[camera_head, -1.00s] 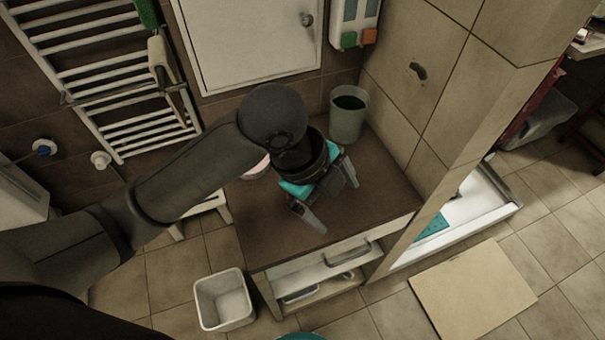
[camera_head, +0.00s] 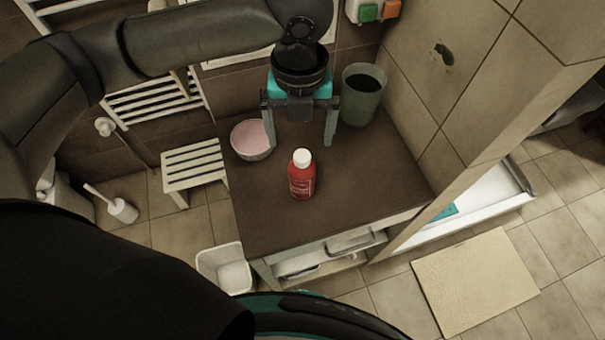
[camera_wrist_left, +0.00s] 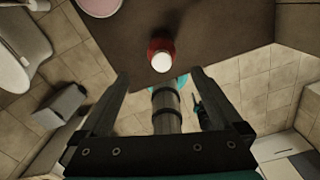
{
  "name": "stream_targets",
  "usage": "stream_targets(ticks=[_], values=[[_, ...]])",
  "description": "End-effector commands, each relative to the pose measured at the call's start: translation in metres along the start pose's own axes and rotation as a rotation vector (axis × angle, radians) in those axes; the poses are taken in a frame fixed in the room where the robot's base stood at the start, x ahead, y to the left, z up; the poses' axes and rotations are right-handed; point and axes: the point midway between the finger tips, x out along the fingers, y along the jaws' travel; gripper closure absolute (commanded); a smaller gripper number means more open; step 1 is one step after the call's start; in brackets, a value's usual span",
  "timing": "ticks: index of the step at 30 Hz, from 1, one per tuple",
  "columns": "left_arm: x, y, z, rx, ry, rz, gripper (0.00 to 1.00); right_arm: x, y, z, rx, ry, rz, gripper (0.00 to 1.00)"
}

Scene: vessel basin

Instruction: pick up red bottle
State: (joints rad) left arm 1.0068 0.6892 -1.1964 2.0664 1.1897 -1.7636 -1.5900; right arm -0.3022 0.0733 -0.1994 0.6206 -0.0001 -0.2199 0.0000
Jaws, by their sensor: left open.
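The red bottle (camera_head: 302,178) with a white cap stands upright on the brown cabinet top (camera_head: 350,190), near its middle. In the left wrist view the bottle (camera_wrist_left: 160,46) shows ahead of and between my left gripper's fingers, apart from them. My left gripper (camera_head: 300,142) is open and empty, with its fingers spread above the cabinet top and behind the bottle in the head view. In the left wrist view my left gripper (camera_wrist_left: 158,85) shows both fingers.
A pink-filled bowl (camera_head: 251,139) stands left of the bottle on the cabinet top. A grey-green cup (camera_head: 361,95) stands at its back right, close to my left gripper. A tiled wall (camera_head: 440,90) bounds the right side. A white bin (camera_head: 225,268) stands on the floor.

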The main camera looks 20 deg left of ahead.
Motion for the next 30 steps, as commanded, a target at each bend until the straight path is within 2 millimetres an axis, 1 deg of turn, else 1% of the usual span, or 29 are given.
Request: stream_targets(ticks=[1,3,6,9,14,16,21,24,30], values=[[0.013,0.001,-0.001,-0.002,0.005,0.002,0.0,0.003,0.0,0.001,0.0,-0.002,0.0,0.5],[0.027,0.001,-0.001,-0.001,0.003,0.002,0.0,0.005,0.0,0.002,-0.001,-0.002,0.001,0.5],[0.041,0.0,0.0,-0.002,0.002,0.001,0.0,0.007,0.002,0.002,-0.001,-0.002,0.002,0.5],[0.049,-0.001,0.0,-0.002,0.0,-0.001,0.0,0.007,0.003,0.002,-0.003,-0.003,0.004,0.5],[0.056,-0.001,0.0,-0.001,0.0,-0.001,0.0,0.008,0.005,0.003,-0.004,-0.003,0.006,0.5],[0.062,-0.001,0.0,-0.001,0.0,-0.001,0.0,0.009,0.005,0.003,-0.004,-0.003,0.006,0.5],[0.089,-0.002,-0.001,-0.003,0.002,0.001,0.0,0.012,0.005,0.003,-0.004,-0.003,0.006,0.5],[0.101,-0.002,-0.001,-0.001,0.0,0.0,0.0,0.014,0.005,0.003,-0.004,-0.003,0.006,0.5],[0.103,-0.002,0.0,0.0,-0.002,-0.001,0.0,0.014,0.005,0.002,-0.004,-0.001,0.007,0.5]])
